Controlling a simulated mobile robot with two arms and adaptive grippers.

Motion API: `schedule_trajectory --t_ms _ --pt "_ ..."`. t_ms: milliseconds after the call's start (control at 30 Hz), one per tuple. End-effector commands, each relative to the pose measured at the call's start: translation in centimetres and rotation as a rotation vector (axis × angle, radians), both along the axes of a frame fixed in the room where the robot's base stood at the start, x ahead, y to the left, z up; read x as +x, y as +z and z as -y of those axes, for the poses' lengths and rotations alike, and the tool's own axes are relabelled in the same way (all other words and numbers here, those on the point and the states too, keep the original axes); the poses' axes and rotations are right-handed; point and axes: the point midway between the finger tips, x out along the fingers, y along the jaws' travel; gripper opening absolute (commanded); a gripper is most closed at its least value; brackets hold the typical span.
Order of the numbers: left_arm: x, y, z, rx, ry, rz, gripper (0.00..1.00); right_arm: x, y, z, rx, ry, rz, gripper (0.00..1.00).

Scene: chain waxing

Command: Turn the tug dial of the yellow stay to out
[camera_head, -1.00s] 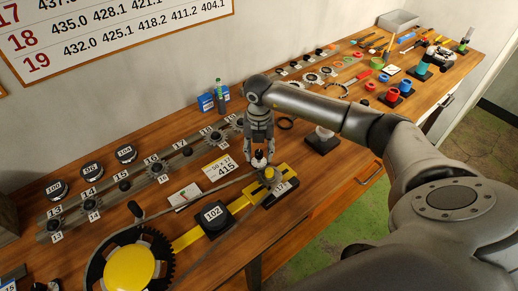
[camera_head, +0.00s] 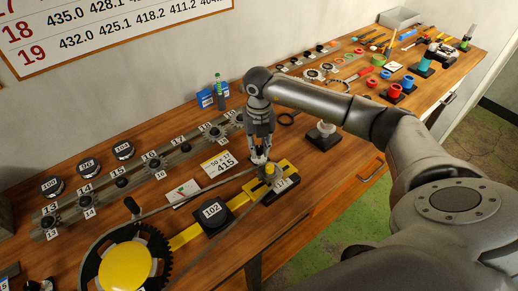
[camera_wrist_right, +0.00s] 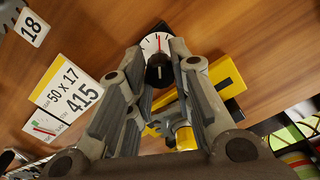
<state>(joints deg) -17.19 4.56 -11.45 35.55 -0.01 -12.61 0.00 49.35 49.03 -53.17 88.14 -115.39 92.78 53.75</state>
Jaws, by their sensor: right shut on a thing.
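The yellow stay (camera_head: 185,237) runs from the big toothed wheel (camera_head: 127,266) to a small yellow end part (camera_head: 269,170) in the head view; its yellow bar also shows in the wrist view (camera_wrist_right: 226,76). The tug dial (camera_wrist_right: 152,43) has a white face with a red line and a black knob (camera_wrist_right: 159,72), between the fingertips in the wrist view. My right gripper (camera_head: 260,156) points down at the stay's end and is shut on the dial's knob. The gripper mostly hides the dial in the head view. My left gripper is not in view.
A black block marked 102 (camera_head: 212,212) sits on the stay. A card reading 415 (camera_head: 219,165) lies behind it. A rail of numbered sprockets (camera_head: 121,181) runs along the back. A black stand (camera_head: 322,137) is to the right.

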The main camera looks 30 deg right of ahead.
Motion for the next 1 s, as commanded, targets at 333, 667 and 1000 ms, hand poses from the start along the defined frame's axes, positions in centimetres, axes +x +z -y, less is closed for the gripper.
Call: schedule_trajectory --t_ms 333,667,1000 --pt "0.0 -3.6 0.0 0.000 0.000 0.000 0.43 0.2 -0.3 0.1 -0.001 0.310 0.006 0.00" --pt "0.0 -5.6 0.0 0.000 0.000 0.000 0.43 0.2 -0.1 0.0 -0.001 0.543 0.007 0.00" --pt "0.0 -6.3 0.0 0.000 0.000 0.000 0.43 0.1 0.1 0.0 -0.001 0.653 0.006 0.00"
